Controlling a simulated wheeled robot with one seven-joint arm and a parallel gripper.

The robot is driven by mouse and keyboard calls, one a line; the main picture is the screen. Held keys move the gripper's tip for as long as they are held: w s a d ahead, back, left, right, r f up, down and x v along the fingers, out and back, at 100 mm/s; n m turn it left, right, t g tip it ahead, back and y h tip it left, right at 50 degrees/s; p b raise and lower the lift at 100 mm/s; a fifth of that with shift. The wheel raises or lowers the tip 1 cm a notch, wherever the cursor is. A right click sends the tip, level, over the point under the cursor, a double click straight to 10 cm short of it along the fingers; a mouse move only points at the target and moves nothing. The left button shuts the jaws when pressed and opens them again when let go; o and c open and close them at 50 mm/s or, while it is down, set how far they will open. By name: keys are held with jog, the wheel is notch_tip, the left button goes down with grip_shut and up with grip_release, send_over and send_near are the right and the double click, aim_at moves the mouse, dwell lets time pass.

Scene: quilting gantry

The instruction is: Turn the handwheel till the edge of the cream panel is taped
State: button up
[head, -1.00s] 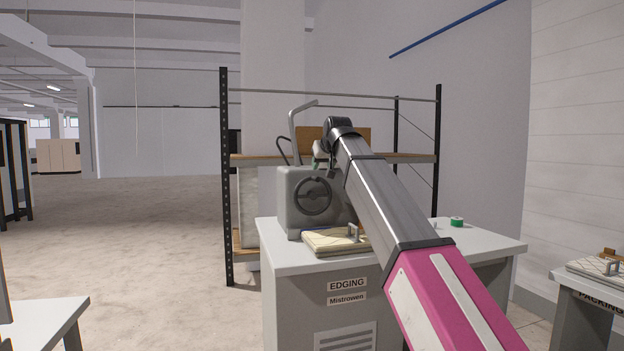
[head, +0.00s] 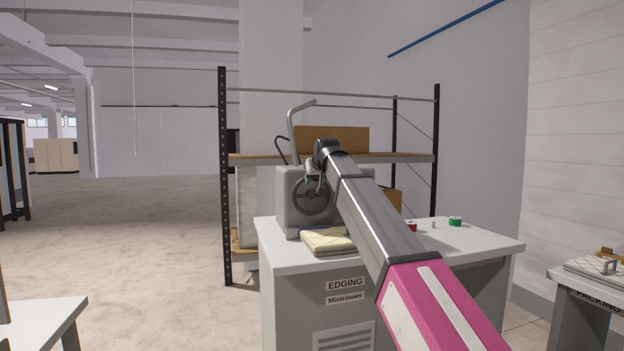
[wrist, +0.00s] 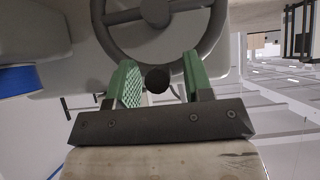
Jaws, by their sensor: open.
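The grey edging machine (head: 290,205) stands on the bench, with a dark handwheel (head: 300,206) on its front. My gripper (wrist: 160,76) has green fingers and is open. In the wrist view the handwheel (wrist: 112,42) fills the top, and its round dark knob (wrist: 157,79) sits between the fingers, with gaps at both sides. In the head view my wrist covers part of the wheel. The cream panel (head: 325,241) lies flat on the bench below the wheel, with a thin blue line at its back edge. My arm hides its right part.
The bench (head: 465,242) is labelled EDGING. A red roll (head: 411,227) and a green roll (head: 456,221) lie on its right side. A shelf rack (head: 225,180) stands behind. A packing table (head: 590,282) is at the right.

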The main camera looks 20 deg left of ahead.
jog(key=shift+c, duration=0.3)
grip_shut()
jog(key=shift+w+d+f, duration=0.15)
jog(key=shift+w+d, duration=0.35)
jog(key=shift+d, duration=0.3)
jog(key=shift+w+d+f, duration=0.4)
jog(key=shift+w+d, duration=0.05)
jog(key=shift+d, duration=0.25)
